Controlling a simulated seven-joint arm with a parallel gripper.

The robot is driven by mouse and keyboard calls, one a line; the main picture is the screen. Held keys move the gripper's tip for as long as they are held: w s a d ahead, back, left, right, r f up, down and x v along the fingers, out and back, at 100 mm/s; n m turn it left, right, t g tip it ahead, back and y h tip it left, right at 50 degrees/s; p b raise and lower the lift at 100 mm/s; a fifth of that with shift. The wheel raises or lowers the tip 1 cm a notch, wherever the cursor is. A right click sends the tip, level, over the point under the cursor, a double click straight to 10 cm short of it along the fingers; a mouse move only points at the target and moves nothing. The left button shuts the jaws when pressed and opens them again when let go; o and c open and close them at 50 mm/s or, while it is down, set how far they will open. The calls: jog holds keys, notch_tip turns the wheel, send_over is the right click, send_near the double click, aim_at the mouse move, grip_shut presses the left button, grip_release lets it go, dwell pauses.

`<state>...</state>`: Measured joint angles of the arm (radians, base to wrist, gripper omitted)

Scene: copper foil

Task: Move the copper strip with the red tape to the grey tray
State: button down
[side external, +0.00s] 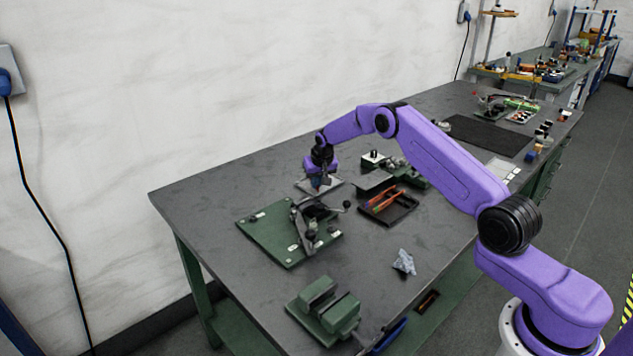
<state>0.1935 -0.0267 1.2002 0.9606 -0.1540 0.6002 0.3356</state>
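My gripper (320,182) points down over a small light grey flat tray or plate (334,184) near the far side of the bench. A small red and bluish patch shows at its fingertips; I cannot tell if it is a held strip. The fingers are too small to show open or shut. A dark shallow tray (402,213) to the right holds orange and red long pieces (384,200). I cannot make out for sure which piece is the copper strip with red tape.
A green board (262,228) with a dark clamp-like device (311,212) stands in front of my gripper. A green vise (327,310) sits at the near edge. Crumpled foil (404,262) lies right of it. A black mat (488,136) lies farther back.

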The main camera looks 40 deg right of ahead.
jog(key=shift+f, duration=0.1)
jog(key=c, duration=1.4)
grip_release()
jog(key=shift+o, duration=0.2)
jog(key=v, duration=1.2)
